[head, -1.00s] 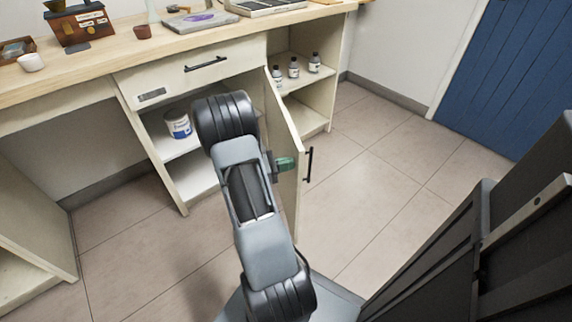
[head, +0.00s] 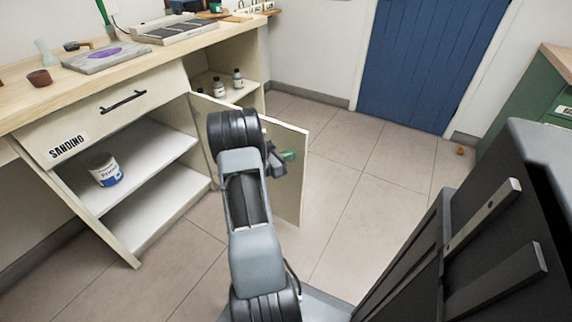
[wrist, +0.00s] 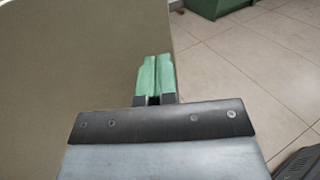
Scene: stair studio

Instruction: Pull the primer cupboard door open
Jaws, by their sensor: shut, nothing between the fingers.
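The primer cupboard stands open under the worktop. A white and blue primer can (head: 105,170) sits on its upper shelf (head: 140,165). The cream door (head: 290,190) stands swung well out to the right, its inner face toward me and its handle out of sight. My gripper (head: 288,156) is shut and empty, its green fingers in front of the door's inner face near the free edge. In the wrist view, the closed green fingers (wrist: 155,75) overlap the edge of the door panel (wrist: 70,80). I cannot tell whether they touch it. My arm hides part of the door.
A drawer labelled SANDING (head: 115,110) is above the shelves. Small bottles (head: 218,87) stand on the open shelf behind the door. A blue door (head: 430,60) is in the back wall and a green cabinet (head: 535,105) at right.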

